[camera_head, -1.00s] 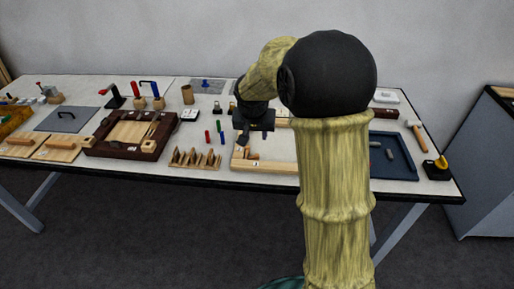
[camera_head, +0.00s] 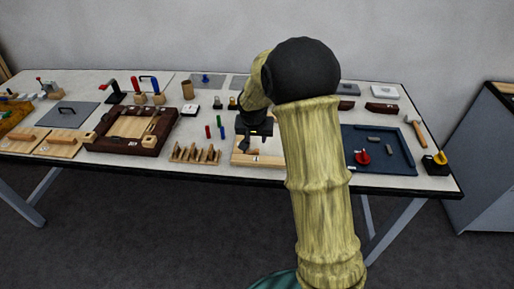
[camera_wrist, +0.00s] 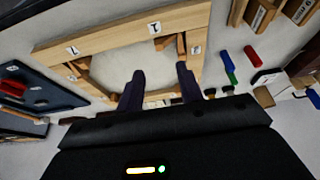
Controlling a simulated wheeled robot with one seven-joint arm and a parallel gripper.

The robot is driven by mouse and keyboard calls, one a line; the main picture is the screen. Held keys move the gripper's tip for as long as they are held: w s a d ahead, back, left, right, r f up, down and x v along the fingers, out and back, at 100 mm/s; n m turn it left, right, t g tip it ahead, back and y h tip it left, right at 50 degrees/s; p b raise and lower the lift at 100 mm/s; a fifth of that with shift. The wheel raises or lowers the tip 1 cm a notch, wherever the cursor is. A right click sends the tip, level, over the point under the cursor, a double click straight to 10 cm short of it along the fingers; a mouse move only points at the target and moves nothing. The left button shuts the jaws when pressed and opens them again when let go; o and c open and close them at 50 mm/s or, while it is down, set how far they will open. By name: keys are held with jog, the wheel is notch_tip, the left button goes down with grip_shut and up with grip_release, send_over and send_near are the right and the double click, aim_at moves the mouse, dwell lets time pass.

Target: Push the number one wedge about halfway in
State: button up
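A light wooden frame (camera_wrist: 115,35) lies on the table below my gripper, with small number labels on its rails. In the wrist view the label reading 1 (camera_wrist: 154,28) is on the long rail. A brown wedge (camera_wrist: 165,42) lies against that rail's inner side by this label. A second brown piece (camera_wrist: 181,44) stands beside it along the short rail. My gripper (camera_wrist: 160,76) is open and empty over the frame's inside. Its right fingertip is close to the second piece; I cannot tell whether they touch. In the head view my arm hides much of the frame (camera_head: 270,160).
Red, green and blue pegs (camera_head: 221,132) stand left of the frame, near a slotted wooden rack (camera_head: 195,158). A dark blue tray (camera_head: 400,163) with a red-topped item lies to the right. A dark-framed wooden box (camera_head: 95,143) is farther left.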

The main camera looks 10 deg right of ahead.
aim_at(257, 150)
jog(key=p+x, duration=0.1)
jog(key=x, duration=0.8)
jog(key=shift+w+f, duration=0.2)
jog(key=shift+f, duration=0.1)
grip_shut()
